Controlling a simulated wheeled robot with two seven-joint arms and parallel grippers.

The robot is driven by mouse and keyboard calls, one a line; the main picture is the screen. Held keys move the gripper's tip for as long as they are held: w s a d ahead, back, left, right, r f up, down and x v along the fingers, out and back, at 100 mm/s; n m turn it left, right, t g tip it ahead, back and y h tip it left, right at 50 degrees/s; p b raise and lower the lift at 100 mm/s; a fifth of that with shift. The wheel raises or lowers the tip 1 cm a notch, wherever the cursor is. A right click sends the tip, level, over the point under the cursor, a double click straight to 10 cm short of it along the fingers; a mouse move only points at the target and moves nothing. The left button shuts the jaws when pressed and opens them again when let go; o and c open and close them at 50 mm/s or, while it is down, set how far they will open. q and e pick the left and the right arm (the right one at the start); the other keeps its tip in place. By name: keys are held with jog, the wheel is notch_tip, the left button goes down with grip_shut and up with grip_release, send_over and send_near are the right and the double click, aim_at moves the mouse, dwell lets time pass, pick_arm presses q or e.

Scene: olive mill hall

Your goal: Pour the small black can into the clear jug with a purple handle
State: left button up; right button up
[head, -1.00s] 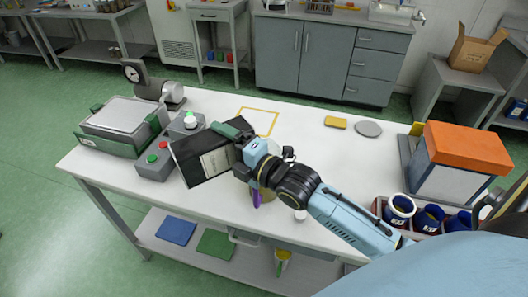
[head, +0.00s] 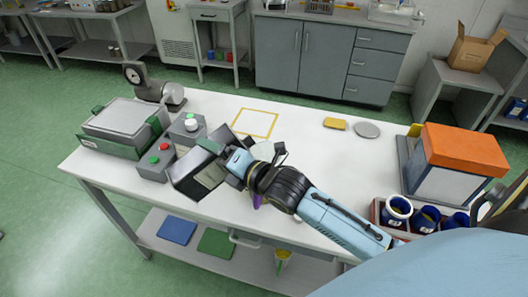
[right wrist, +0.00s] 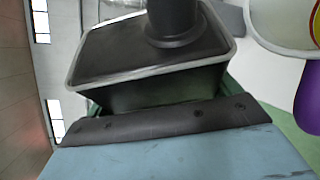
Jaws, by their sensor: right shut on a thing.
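The black can (head: 202,176), boxy with a pale label, is held tilted above the table's left half by my right gripper (head: 222,148). In the right wrist view the can's dark rimmed top (right wrist: 115,52) and round neck (right wrist: 176,22) show, with a gripper finger across its near side. The clear jug is mostly hidden behind my right wrist; its purple handle (head: 257,201) shows below it. In the right wrist view the handle (right wrist: 308,100) is at the right edge, beside the can. No stream is visible. My left gripper is out of view.
A grey control box with red and green buttons (head: 155,161) stands close left of the can, beside a flat grey-green device (head: 122,118). A yellow square outline (head: 255,122) lies behind. Blue jars (head: 427,218) and an orange-topped box (head: 463,150) stand right.

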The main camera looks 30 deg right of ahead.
aim_at(217, 173)
jog(key=shift+d+r+n+g+h+p, duration=0.25)
jog(key=shift+n+p, duration=0.5)
jog(key=shift+p, duration=0.8)
jog(key=shift+r+n+g+h+p, duration=0.25)
jog(key=shift+n+h+p, duration=0.35)
jog(key=shift+p, duration=0.95)
jog(key=shift+f+n+p, duration=0.25)
jog(key=shift+n+p, duration=0.05)
jog(key=shift+n, duration=0.15)
jog(key=shift+w+a+f+n+h+p, duration=0.1)
jog(key=shift+a+f+n+h+p, duration=0.15)
jog(key=shift+f+n+h+p, duration=0.6)
jog(key=f+n+p, duration=0.1)
jog(key=a+f+n+h, duration=0.1)
jog(key=f, duration=0.1)
jog(key=shift+f+n+g+p, duration=0.1)
jog(key=shift+n+g+p, duration=0.25)
jog(key=shift+g, duration=0.05)
jog(key=shift+a+f+n+h, duration=0.2)
jog(key=shift+f+n+h, duration=0.15)
jog(key=shift+n+h, duration=0.3)
